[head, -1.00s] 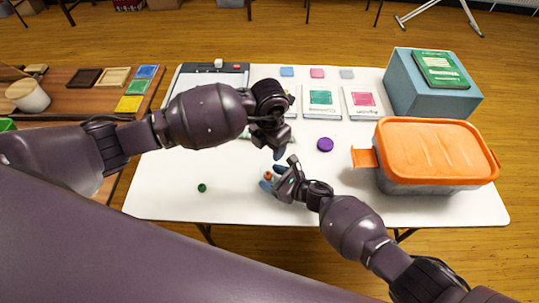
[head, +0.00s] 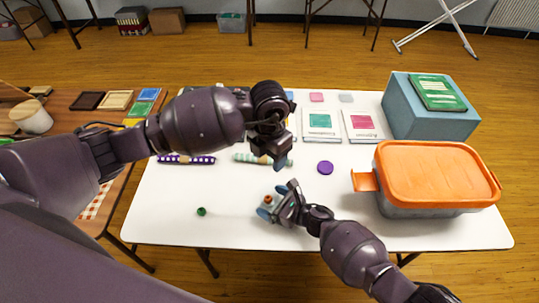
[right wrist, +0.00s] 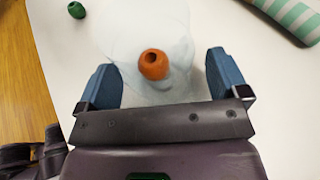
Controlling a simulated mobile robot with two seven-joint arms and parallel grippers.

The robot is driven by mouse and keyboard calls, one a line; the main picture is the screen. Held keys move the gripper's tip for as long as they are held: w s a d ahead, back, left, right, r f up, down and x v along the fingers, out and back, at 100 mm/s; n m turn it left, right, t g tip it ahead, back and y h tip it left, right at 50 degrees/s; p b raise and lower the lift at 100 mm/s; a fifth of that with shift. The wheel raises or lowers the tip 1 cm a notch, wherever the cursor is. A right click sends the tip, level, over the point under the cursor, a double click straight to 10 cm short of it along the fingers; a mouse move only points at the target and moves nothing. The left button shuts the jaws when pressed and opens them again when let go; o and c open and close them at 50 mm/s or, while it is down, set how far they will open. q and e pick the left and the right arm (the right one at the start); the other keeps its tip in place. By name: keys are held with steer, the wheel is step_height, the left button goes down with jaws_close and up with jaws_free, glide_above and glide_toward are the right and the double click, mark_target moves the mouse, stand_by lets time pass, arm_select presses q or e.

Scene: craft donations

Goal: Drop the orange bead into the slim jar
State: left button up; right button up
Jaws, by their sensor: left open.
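The orange bead (head: 268,197) shows between the fingers of my right gripper (head: 274,201). In the right wrist view the bead (right wrist: 153,64) lies within the faint outline of the clear slim jar (right wrist: 180,82). I cannot tell how deep it sits in the jar. The glass is hard to make out in the head view. My left gripper (head: 281,164) is open and empty, above and behind the jar, apart from it.
A green bead (head: 201,211) lies on the white table (head: 170,225) to the left. A purple lid-like disc (head: 325,168) and an orange-lidded bin (head: 436,172) are to the right. Patterned rolls (head: 187,160) lie behind. The table's front left is mostly clear.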

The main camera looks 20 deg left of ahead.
steer(key=shift+s+d+r, duration=0.15)
steer(key=shift+d+r, duration=0.05)
steer(key=shift+d, duration=0.4)
steer(key=p+v, duration=0.1)
steer(key=v, duration=0.8)
steer(key=shift+s+d+r+p, duration=0.15)
steer(key=shift+d+p, duration=0.05)
steer(key=shift+p, duration=0.15)
